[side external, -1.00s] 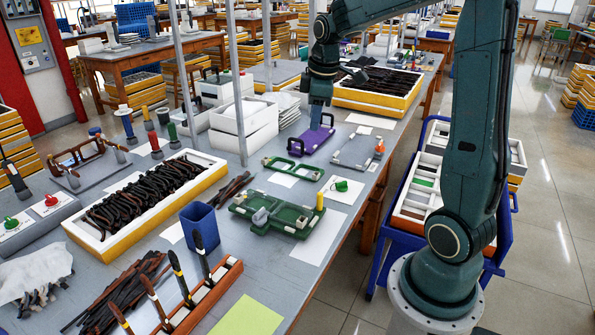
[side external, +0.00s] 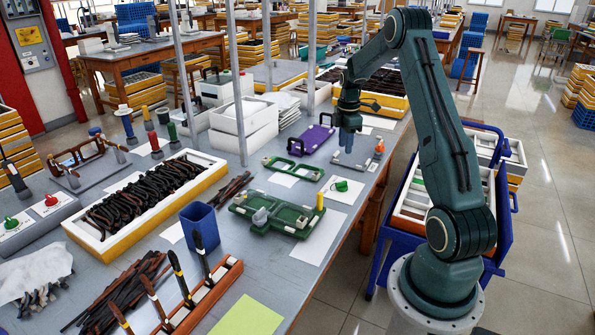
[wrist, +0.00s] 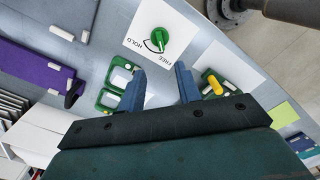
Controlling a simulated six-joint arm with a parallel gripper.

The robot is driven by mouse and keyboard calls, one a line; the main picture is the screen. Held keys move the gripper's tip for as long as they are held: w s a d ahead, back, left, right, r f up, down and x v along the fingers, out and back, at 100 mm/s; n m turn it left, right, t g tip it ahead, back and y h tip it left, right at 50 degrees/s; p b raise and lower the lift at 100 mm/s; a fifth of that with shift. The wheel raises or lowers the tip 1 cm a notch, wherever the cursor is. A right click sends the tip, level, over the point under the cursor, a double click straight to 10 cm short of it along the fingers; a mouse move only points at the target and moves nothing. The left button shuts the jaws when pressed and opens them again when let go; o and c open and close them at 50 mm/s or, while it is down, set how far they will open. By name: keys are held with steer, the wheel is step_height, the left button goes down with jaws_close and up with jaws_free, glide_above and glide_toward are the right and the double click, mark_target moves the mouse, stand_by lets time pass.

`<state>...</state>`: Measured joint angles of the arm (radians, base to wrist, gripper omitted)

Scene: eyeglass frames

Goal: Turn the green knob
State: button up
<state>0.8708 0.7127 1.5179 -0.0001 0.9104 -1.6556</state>
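The green knob (side external: 341,186) sits on a white card on the table, right of the green fixtures. In the wrist view the green knob (wrist: 157,40) is seen from above, with a pale stripe across it and a black arc and the words HOLD and FREE printed beside it. My gripper (side external: 346,148) is above the grey fixture, behind the knob and apart from it. In the wrist view my gripper (wrist: 161,82) has its two blue fingers spread with nothing between them.
Near the knob are a small green frame (side external: 296,168), a larger green fixture (side external: 285,222) with a yellow peg, a grey fixture (side external: 358,158) and a purple plate (side external: 312,139). Another green knob (side external: 11,222) and a red knob (side external: 50,200) are at far left. A blue cart (side external: 376,250) stands beside the table.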

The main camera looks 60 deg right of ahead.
mark_target(342, 185)
steer(key=shift+f, duration=0.15)
steer(key=shift+f, duration=6.8)
jaws_close()
